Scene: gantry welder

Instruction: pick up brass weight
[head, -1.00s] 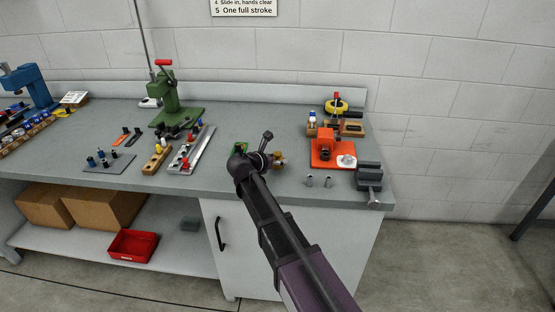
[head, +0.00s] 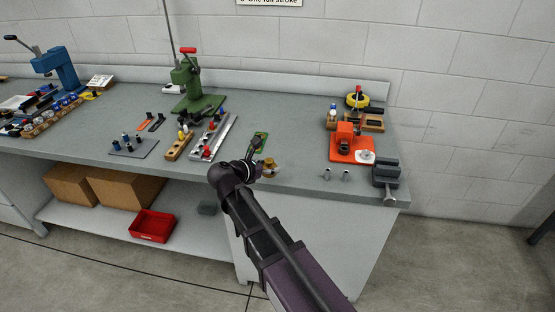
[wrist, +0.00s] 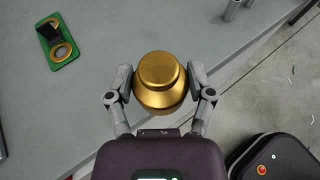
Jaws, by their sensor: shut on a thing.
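The brass weight (wrist: 160,84) is a golden, rounded piece with a stepped round top, in the middle of the wrist view. My gripper (wrist: 160,87) is shut on it, one finger pressed to each side. In the head view the brass weight (head: 269,167) shows small at the end of my gripper (head: 262,166), near the front edge of the bench, partly hidden by my arm. I cannot tell for sure whether its base still touches the bench.
A green plate with a ring (wrist: 60,46) lies on the bench (wrist: 100,92) to the left. An orange fixture (head: 345,147), two metal pins (head: 335,176) and a grey vise (head: 385,178) stand to the right. A green press (head: 195,90) stands behind left.

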